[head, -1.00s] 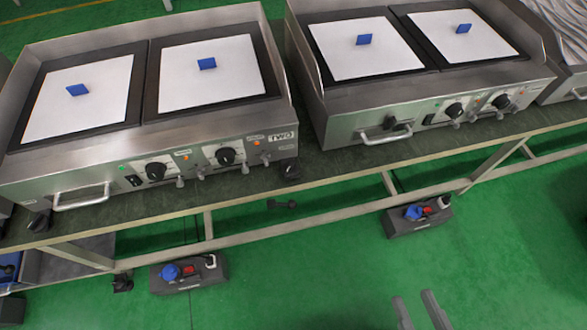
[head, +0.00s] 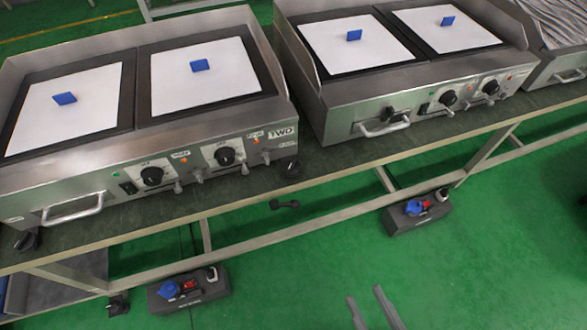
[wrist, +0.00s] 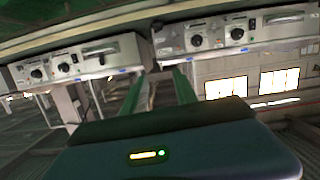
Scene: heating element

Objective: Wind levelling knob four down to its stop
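Small black knobs show at the left griddle's front corners, one at its right (head: 290,167) and one at its left (head: 27,240). Other dark knob-like pieces sit lower, one under the bench (head: 285,204) and one near the floor (head: 118,305). I cannot read a number on any, so I cannot tell which is levelling knob four. My gripper (head: 364,292) is low in the head view, over green floor, in front of the bench and apart from the knobs. Its two fingers stand apart and empty, also in the wrist view (wrist: 159,80).
The left griddle (head: 80,180) and right griddle (head: 340,105) stand on a long bench (head: 150,222) with a lower rail (head: 330,205). Two dark socket blocks, left (head: 205,292) and right (head: 400,222), lie below. The floor (head: 300,280) in front is clear.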

